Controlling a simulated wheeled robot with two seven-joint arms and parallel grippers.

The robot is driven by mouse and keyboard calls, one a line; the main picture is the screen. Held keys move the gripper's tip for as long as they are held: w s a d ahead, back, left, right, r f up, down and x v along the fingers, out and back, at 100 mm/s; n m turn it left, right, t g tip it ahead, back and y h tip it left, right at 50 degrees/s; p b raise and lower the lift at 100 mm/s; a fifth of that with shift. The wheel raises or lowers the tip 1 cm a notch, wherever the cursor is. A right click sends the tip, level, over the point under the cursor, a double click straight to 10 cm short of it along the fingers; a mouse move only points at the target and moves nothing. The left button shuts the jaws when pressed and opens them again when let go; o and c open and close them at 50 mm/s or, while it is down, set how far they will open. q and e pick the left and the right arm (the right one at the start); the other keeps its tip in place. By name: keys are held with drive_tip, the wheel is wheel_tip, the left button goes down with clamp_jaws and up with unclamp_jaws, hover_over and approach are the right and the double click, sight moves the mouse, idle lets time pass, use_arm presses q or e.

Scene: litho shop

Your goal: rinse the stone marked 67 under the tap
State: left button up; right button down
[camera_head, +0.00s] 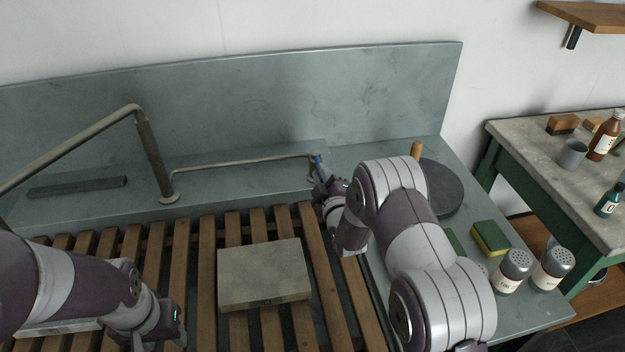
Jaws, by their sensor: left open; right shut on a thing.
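A flat grey stone (264,278) lies on the wooden slats in the middle; no number can be read on its top. The edge of another pale slab (60,328) shows under my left arm at the lower left. The tap's upright pipe (152,160) stands behind the slats, its long arm reaching left and out of view. A thin side pipe (240,163) runs right to a small blue-marked fitting. My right gripper (319,178) is shut at that fitting, which it partly hides. My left gripper (178,338) is open at the lower edge, left of the middle stone.
The slatted rack (207,270) sits in a grey stone trough with a tall back panel (250,95). A dark bar (78,187) lies on the back ledge. Right of my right arm are a dark round disc (442,188), a sponge (491,238) and two shakers (513,270). A side table (530,150) holds bottles.

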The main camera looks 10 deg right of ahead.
drive_tip(key=shift+d+n+y, duration=0.2)
drive_tip(key=shift+n+y, duration=0.2)
drive_tip(key=shift+y, duration=0.2)
drive_tip(key=c, duration=1.1)
unclamp_jaws()
drive_tip(key=s+d+b, duration=0.1)
drive_tip(key=s, duration=1.1)
drive_tip(key=shift+s+d+b, duration=0.25)
drive_tip(key=shift+s+b, duration=0.05)
drive_tip(key=shift+b, duration=0.05)
